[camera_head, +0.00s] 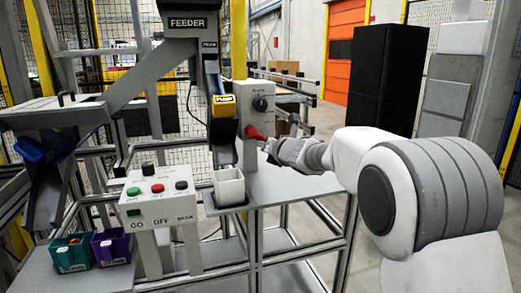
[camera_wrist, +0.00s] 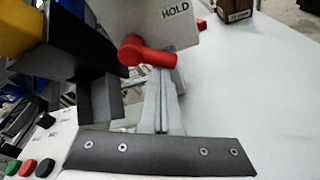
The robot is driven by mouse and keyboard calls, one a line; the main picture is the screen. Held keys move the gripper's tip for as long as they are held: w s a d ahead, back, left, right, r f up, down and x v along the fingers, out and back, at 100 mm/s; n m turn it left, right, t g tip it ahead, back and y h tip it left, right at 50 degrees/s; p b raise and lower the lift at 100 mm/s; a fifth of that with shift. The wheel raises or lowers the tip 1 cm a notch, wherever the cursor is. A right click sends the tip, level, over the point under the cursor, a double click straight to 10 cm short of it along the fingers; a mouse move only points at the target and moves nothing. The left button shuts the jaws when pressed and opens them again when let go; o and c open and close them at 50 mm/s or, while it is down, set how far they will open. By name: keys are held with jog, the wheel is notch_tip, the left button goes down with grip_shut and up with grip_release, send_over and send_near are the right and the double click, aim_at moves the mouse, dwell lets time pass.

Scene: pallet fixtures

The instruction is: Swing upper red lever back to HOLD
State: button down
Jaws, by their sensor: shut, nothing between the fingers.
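The red lever (camera_head: 254,132) sticks out from the lower part of a grey upright box (camera_head: 262,110). In the wrist view the red lever (camera_wrist: 146,50) has a round hub at its left and a short arm pointing right. The word HOLD is printed above it, and a partly hidden label ends in "EL" beside the arm. My gripper (camera_head: 268,146) is at the lever's right side in the head view. In the wrist view my gripper's fingers (camera_wrist: 163,78) are together and empty, their tips right at the lever's arm. I cannot tell whether they touch it.
A black knob (camera_head: 260,103) sits above the lever. A yellow block (camera_head: 223,106) and chute stand left of the box. A white bin (camera_head: 229,187) stands below. A button box (camera_head: 158,204), a green bin (camera_head: 71,252) and a purple bin (camera_head: 112,246) are farther left.

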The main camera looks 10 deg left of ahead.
jog(key=shift+w+d+r+n+h+b, duration=0.15)
jog(key=shift+d+r+n+h+b, duration=0.15)
jog(key=shift+n, duration=0.3)
jog(key=shift+w+d+r+n+h+b, duration=0.15)
jog(key=shift+r+n, duration=0.25)
jog(key=shift+n, duration=0.2)
jog(key=shift+r, duration=0.25)
jog(key=shift+d, duration=0.1)
dwell(0.4)
